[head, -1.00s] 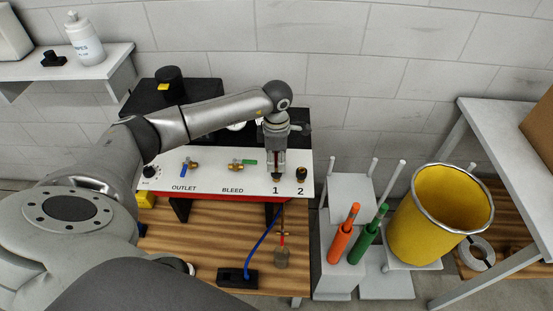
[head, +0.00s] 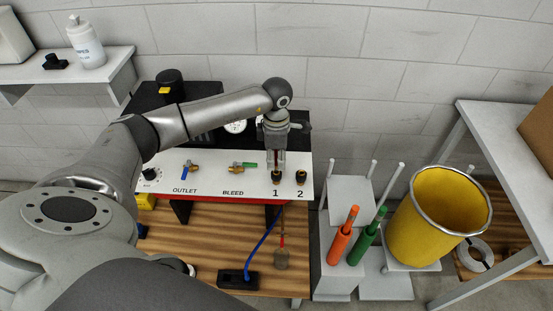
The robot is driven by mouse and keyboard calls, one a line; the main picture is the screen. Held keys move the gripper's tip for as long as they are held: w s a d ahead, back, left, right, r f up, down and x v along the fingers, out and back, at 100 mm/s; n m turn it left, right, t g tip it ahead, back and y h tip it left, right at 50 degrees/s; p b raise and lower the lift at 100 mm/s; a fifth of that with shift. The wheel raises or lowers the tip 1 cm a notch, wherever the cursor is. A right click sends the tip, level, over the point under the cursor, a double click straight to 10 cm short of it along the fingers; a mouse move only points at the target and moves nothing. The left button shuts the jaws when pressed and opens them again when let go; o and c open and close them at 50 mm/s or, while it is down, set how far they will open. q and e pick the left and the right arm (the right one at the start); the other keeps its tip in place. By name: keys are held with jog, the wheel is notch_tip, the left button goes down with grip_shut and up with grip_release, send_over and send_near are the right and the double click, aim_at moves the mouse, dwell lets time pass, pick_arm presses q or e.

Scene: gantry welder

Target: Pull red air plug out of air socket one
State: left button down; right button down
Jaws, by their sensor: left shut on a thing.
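My left gripper (head: 277,158) points down over air socket one (head: 276,177) on the front of the white panel (head: 210,178). Its fingers are shut on the red air plug (head: 278,163), which shows only as a small reddish sliver between them. The dark, brass-toned mouth of socket one shows just below the fingertips. I cannot tell whether the plug's lower end is fully clear of it. Air socket two (head: 301,178) stands empty to the right. My right gripper is not in view.
The panel carries an outlet valve (head: 190,168) and a bleed valve (head: 243,167). A blue hose (head: 263,244) and a hanging metal cylinder (head: 281,259) are below. Orange (head: 339,248) and green (head: 365,242) handles and a yellow bin (head: 432,222) stand right.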

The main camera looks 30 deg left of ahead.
pick_arm(q)
jog(key=shift+r+p, duration=0.95)
jog(key=shift+r, duration=0.8)
